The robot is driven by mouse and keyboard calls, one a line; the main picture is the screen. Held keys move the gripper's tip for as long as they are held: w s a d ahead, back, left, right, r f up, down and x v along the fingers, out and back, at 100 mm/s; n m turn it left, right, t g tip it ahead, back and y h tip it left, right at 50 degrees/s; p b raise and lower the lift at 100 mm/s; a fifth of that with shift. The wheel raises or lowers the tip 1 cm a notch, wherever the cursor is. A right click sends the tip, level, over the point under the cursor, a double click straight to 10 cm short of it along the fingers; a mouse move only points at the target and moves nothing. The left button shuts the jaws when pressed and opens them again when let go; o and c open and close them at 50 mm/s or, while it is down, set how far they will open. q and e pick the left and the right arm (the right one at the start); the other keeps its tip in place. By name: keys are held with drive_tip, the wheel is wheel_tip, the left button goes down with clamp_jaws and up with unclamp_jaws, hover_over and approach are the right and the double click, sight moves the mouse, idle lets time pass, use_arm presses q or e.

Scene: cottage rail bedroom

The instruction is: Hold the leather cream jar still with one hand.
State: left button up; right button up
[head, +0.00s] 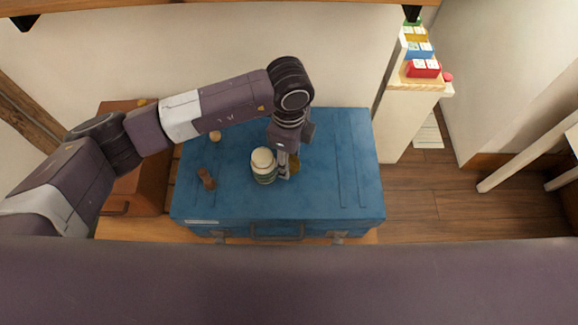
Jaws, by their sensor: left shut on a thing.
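The jar (264,168), with a pale cream lid and a green and white body, stands upright on the blue trunk lid (335,150). I take it to be the leather cream jar. My left gripper (284,170) reaches down from above at the jar's right side and is shut on it. The far side of the jar and part of the grip are hidden. My right gripper is not in view.
An amber round thing (294,163) sits just right of my left gripper, partly hidden. A small brown object (206,179) stands left of the jar, and a small tan knob-like object (215,136) lies behind. The trunk's right side is clear.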

use_arm(q)
wheel_tip(320, 180, down, 6)
drive_tip(key=shift+r, duration=0.25)
drive_tip(key=shift+f, duration=0.2)
drive_tip(key=o, duration=1.3)
drive_tip(key=shift+r, duration=0.15)
